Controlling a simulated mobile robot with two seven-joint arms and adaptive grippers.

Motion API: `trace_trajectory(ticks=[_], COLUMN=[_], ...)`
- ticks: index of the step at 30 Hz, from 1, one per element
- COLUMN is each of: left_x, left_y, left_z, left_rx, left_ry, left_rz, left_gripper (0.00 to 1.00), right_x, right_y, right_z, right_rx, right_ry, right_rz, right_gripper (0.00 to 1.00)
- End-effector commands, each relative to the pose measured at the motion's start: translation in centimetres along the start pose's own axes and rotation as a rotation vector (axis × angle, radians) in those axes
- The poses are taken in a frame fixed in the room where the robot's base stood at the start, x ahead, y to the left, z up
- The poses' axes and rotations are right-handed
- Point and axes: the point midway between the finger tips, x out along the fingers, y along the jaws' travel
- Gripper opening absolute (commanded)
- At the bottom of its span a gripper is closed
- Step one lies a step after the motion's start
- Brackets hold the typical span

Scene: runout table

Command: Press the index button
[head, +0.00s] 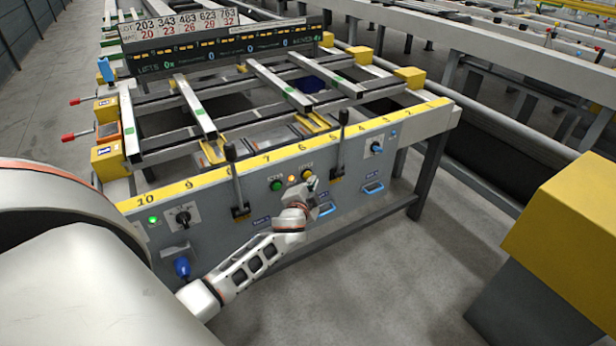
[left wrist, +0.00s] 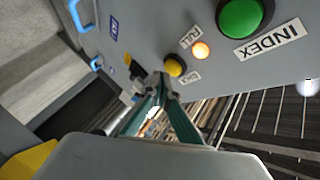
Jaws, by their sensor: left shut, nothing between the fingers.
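The index button is a large green dome (left wrist: 241,14) beside a label reading INDEX, at the top right of the left wrist view. In the head view it is the green button (head: 277,185) on the grey front panel. My left gripper (head: 312,184) is at the panel, to the right of the green button and just below a yellow button (head: 307,173). In the left wrist view its fingers (left wrist: 160,78) are together and empty, with their tips close to the yellow button. I cannot tell whether they touch the panel. My right gripper is not in view.
A lit orange lamp (head: 291,179) sits between the two buttons. Black levers (head: 236,180) stand on either side of the button group. Blue handles (head: 373,188) stick out from the panel at right. A yellow-topped block (head: 565,235) stands at front right; floor between is clear.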

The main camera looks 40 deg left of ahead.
Motion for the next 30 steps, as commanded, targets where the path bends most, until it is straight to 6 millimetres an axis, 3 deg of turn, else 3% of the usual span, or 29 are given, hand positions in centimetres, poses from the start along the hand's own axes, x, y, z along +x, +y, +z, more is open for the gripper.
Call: trace_trajectory(ticks=[30], left_x=[0.7], left_y=[-0.5], left_z=[0.49], left_rx=[0.0], left_ry=[0.001], left_rz=[0.0], left_gripper=[0.0], right_x=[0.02], right_y=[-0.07], right_z=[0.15], right_rx=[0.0], right_ry=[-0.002], right_rz=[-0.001], right_gripper=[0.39])
